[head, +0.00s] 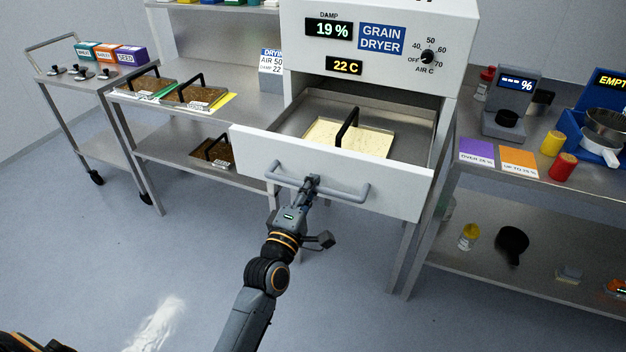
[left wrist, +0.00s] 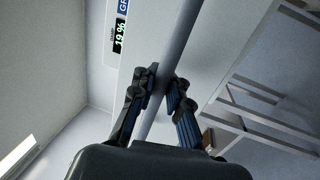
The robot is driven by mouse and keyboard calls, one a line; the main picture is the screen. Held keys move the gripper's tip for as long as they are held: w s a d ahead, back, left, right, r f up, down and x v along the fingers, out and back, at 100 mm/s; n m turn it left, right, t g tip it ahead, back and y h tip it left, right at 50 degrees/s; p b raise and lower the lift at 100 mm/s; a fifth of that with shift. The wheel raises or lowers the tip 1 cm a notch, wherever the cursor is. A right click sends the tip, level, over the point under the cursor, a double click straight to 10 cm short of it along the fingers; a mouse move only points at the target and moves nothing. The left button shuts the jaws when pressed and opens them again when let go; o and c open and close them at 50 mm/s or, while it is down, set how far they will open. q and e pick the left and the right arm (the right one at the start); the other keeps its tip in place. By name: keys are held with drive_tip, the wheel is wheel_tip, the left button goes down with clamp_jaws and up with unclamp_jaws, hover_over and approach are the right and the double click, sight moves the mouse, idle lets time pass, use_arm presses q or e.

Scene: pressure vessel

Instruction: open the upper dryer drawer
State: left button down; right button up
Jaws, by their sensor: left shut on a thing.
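The grain dryer (head: 375,45) is a white cabinet with a damp display, a temperature display and a dial. Its drawer (head: 248,150) stands pulled out toward me. Inside lies a tray of pale grain (head: 373,143) with a black handle. A grey bar handle (head: 345,192) runs across the white drawer front. My left gripper (head: 312,184) is shut on this handle near its middle. In the left wrist view the bar (left wrist: 172,62) passes between the two fingers (left wrist: 162,88). My right gripper is not in view.
A left bench (head: 150,98) holds trays of brown grain. A cart with small boxes (head: 105,52) stands farther left. The right bench (head: 470,190) carries a meter (head: 508,100), purple and orange cards, and spools. Open floor lies in front.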

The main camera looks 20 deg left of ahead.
use_arm(q)
drive_tip(key=shift+f, duration=0.2)
drive_tip(key=c, duration=1.3)
unclamp_jaws()
drive_tip(key=shift+c, duration=0.2)
drive_tip(key=s+f, duration=0.2)
drive_tip(key=s, duration=0.9)
drive_tip(key=shift+s+a, duration=0.15)
drive_tip(key=shift+s, duration=0.2)
drive_tip(key=shift+f, duration=0.1)
